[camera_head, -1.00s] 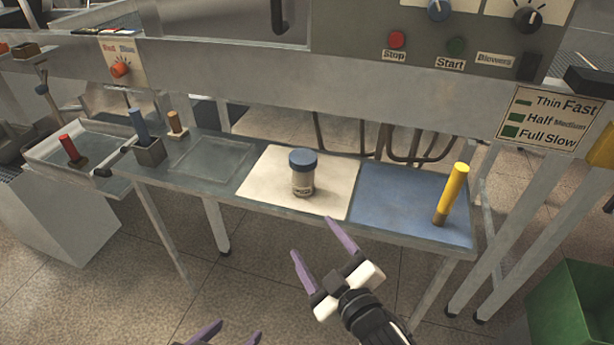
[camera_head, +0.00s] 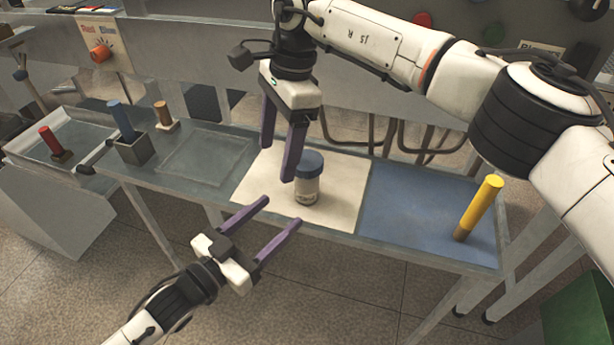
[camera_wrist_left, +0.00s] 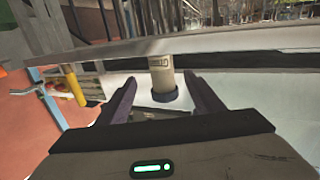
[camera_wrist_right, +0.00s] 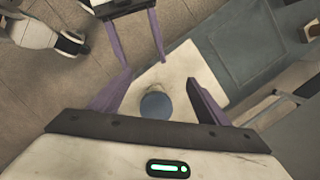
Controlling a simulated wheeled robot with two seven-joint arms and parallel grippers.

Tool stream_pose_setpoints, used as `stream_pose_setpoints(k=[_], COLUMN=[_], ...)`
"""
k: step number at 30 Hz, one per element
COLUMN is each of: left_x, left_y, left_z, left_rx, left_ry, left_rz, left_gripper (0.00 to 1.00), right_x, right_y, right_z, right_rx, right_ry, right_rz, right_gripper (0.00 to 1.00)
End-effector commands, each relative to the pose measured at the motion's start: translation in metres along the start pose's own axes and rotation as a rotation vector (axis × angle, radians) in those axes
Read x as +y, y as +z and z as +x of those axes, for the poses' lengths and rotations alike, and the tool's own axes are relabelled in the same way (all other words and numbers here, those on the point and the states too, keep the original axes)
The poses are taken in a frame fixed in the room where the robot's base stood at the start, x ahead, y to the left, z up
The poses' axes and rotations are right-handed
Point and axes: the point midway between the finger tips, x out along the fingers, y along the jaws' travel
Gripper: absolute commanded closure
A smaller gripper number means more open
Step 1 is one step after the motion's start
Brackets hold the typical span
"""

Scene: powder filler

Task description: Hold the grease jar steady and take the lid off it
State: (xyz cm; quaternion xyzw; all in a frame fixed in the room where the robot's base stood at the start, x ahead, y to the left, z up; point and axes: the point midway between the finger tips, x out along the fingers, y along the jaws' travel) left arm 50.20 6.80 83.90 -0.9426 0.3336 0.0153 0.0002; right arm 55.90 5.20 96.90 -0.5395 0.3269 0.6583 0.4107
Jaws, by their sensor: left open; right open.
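The grease jar (camera_head: 306,190) stands upright on a white mat, with its blue lid (camera_head: 310,163) on top. My left gripper (camera_head: 283,210) is open at the near side of the table, its fingers pointing toward the jar, apart from it. In the left wrist view the jar (camera_wrist_left: 160,74) appears inverted between the fingertips. My right gripper (camera_head: 277,163) is open and points down, just left of the lid in the head view. In the right wrist view the round lid (camera_wrist_right: 156,106) lies between its fingers, and the lid hides most of the jar.
The white mat (camera_head: 342,190) lies beside a blue mat (camera_head: 405,215), where a yellow stick (camera_head: 480,205) stands. To the left are a recessed clear panel (camera_head: 208,160), a block holding a blue stick (camera_head: 122,120), and a tray (camera_head: 85,135) with a red stick.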

Motion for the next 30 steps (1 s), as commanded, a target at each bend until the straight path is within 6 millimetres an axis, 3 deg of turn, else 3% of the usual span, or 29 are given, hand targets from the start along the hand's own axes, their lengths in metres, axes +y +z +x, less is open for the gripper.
stream_pose_setpoints(k=[1, 3, 7, 11, 24, 30], left_x=[-0.001, -0.001, -0.001, -0.001, 0.001, 0.002], left_y=[-0.002, -0.004, -0.007, -0.009, -0.010, -0.009], left_z=[0.001, 0.002, 0.006, 0.019, 0.091, 0.105], left_rx=[0.009, 0.019, 0.030, 0.033, 0.030, 0.028], left_ry=[0.010, 0.019, 0.027, 0.028, 0.026, 0.027], left_rz=[0.005, 0.008, 0.010, 0.010, 0.010, 0.010], left_gripper=[0.39, 0.39, 0.39, 0.39, 0.39, 0.39], right_x=[-0.002, -0.001, 0.001, 0.001, 0.001, 0.001], right_y=[-0.018, -0.035, -0.049, -0.050, -0.049, -0.049], right_z=[-0.018, -0.034, -0.049, -0.050, -0.049, -0.049], right_rx=[0.075, 0.146, 0.205, 0.211, 0.206, 0.206], right_ry=[-0.002, 0.005, 0.013, 0.015, 0.014, 0.014], right_rz=[-0.004, -0.005, -0.005, -0.004, -0.004, -0.004], right_gripper=[0.31, 0.31, 0.31, 0.31, 0.31, 0.31])
